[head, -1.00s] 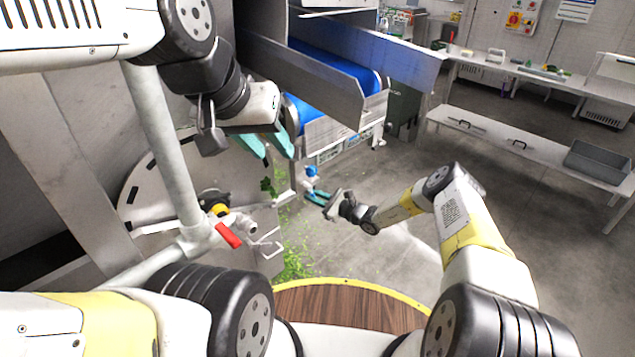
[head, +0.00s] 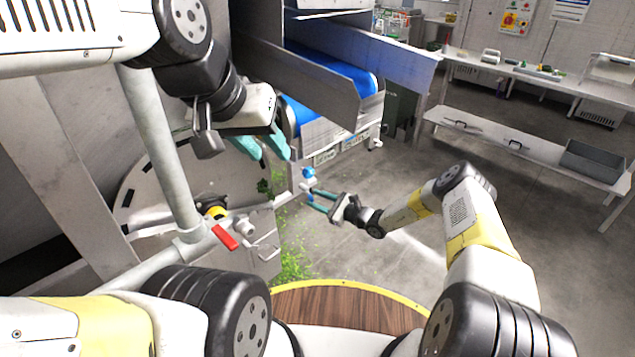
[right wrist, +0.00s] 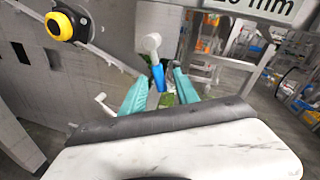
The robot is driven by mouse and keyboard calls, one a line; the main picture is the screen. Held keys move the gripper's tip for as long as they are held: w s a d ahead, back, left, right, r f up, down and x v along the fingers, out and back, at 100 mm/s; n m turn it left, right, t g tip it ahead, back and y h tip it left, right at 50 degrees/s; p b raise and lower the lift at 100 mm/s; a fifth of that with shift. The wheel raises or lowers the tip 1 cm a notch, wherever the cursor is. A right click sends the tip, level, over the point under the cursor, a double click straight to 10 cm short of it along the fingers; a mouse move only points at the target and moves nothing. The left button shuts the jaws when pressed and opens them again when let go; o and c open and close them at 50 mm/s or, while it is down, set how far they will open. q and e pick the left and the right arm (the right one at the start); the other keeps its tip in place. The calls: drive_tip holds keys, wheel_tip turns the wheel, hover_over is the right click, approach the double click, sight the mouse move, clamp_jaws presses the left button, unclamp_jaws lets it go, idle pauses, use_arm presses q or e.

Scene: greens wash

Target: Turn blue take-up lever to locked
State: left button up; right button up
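The blue take-up lever (right wrist: 158,77) hangs downward from a pale round pivot (right wrist: 151,43) in the right wrist view. In the head view the lever (head: 309,174) is small, at the near end of the conveyor frame. My right gripper (head: 309,197) is open at the lever. In the right wrist view its teal fingers (right wrist: 160,90) stand on either side of the blue handle, with gaps visible; contact cannot be told. My left gripper (head: 268,153) is up beside the conveyor's side wall, its teal fingers apart with nothing seen between them.
The blue conveyor belt (head: 335,75) runs between metal side walls above the lever. Spilled greens (head: 292,255) lie on the floor. Open floor extends right, toward a bench (head: 530,145).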

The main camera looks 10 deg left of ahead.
drive_tip(key=shift+v, duration=2.4)
drive_tip(key=shift+s, duration=0.15)
drive_tip(key=c, duration=0.6)
drive_tip(key=shift+s+f+m, duration=0.2)
drive_tip(key=shift+s+m, duration=0.1)
drive_tip(key=shift+m, duration=0.7)
clamp_jaws()
drive_tip(key=s+a+f+m, duration=0.15)
drive_tip(key=s+m, duration=0.45)
drive_tip(key=m, duration=1)
drive_tip(key=w+r+x, duration=0.1)
drive_tip(key=x, duration=0.8)
drive_tip(key=shift+w+d+r+t, duration=0.1)
drive_tip(key=shift+w+d+t, duration=0.3)
drive_tip(key=shift+w+d, duration=0.95)
